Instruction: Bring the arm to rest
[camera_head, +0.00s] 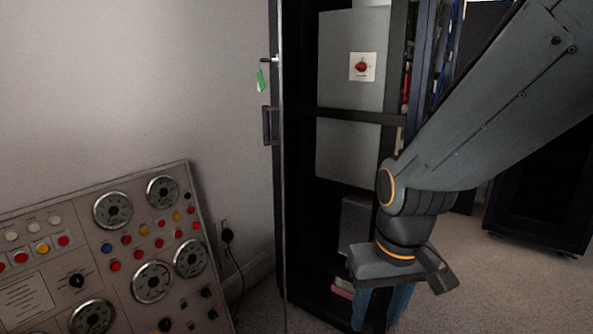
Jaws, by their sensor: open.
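My arm (500,110) reaches in from the upper right of the head view, grey with orange rings at its joints. It is bent at the elbow-like joint and its end points down. My gripper (398,300) hangs at the lower right of centre, in front of the dark cabinet. Its jaws are apart, and I see nothing held between them. The fingertips are partly hidden by the gripper body.
A dark open cabinet (345,113) stands behind my gripper, with a grey panel bearing a red knob (362,67). A control panel (133,236) with dials and buttons leans at the lower left. Carpeted floor (470,290) shows at the right, before another dark cabinet (540,205).

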